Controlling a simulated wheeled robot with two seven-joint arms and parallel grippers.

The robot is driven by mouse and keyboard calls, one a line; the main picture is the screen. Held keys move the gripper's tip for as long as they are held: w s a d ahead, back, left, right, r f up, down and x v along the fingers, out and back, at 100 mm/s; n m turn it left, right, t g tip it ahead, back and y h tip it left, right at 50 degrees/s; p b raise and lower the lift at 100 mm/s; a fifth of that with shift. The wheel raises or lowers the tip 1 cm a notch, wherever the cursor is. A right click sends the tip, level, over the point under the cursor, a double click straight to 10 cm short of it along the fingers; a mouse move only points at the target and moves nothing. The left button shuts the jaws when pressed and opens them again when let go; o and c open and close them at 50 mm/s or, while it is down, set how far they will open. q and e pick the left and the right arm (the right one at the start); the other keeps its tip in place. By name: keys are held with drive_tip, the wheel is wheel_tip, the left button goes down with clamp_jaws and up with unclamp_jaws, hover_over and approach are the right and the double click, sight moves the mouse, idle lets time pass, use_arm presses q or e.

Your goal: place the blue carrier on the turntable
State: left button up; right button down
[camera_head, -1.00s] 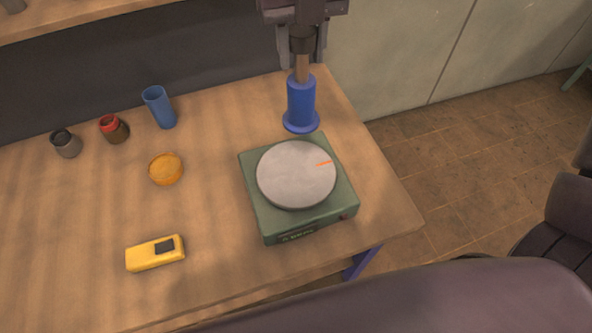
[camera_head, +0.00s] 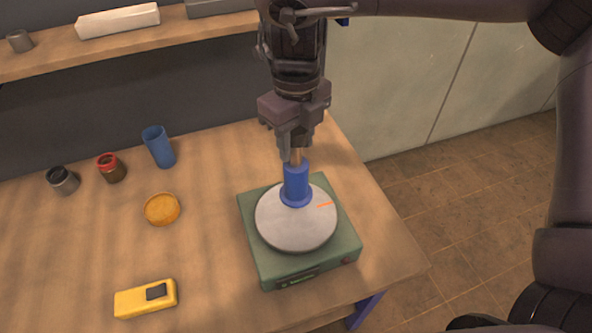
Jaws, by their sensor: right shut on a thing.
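The blue carrier (camera_head: 296,186) is upright, with a wide flange at its bottom and a tan stem at its top. It is over the back half of the turntable's grey disc (camera_head: 293,230); its flange looks to be touching the disc or just above it. The disc has an orange mark near its right edge and sits on a green base (camera_head: 273,269). My right gripper (camera_head: 296,150) points down and is shut on the carrier's stem. My left gripper is not in view.
Left on the table are a blue cup (camera_head: 159,147), a red-topped jar (camera_head: 111,168), a dark jar (camera_head: 63,181), an orange round dish (camera_head: 162,209) and a yellow device (camera_head: 146,299). A shelf (camera_head: 105,47) runs along the back. The table ends right of the turntable.

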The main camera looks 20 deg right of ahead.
sight(296, 164)
wheel_tip(296, 164, down, 6)
drive_tip(key=shift+s+f, duration=0.1)
drive_tip(key=shift+f, duration=0.5)
drive_tip(key=shift+f, duration=0.15)
drive_tip(key=c, duration=0.9)
unclamp_jaws()
wheel_tip(296, 164, up, 12)
drive_tip(key=shift+r+p, duration=0.2)
drive_tip(key=shift+p, duration=0.15)
